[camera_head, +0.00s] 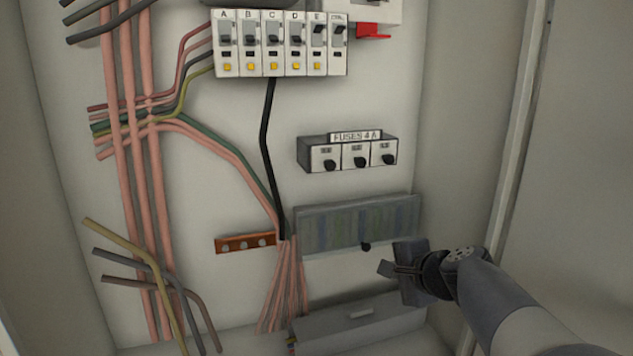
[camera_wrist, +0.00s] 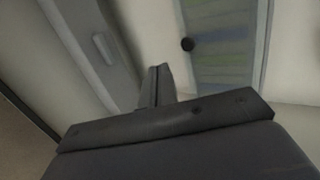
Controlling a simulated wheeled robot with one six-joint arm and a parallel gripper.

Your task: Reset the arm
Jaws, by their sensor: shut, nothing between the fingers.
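My gripper (camera_head: 388,268) is in the lower right of the head view, at the end of my arm, which comes in from the bottom right. Its fingers are together and hold nothing. They point left, in front of the cabinet's back wall, just below a grey panel (camera_head: 340,225) with a dark knob (camera_head: 366,246). In the wrist view my gripper (camera_wrist: 157,70) also shows shut, with the knob (camera_wrist: 187,44) ahead and to its right. I cannot tell any contact between the fingers and the panel.
A grey box (camera_head: 350,322) with a pale handle lies below the gripper. Above are a fuse block (camera_head: 347,153) and a row of breakers (camera_head: 262,45). Pink cables (camera_head: 140,180) run down the left. The cabinet's right side wall (camera_head: 470,130) stands close to my arm.

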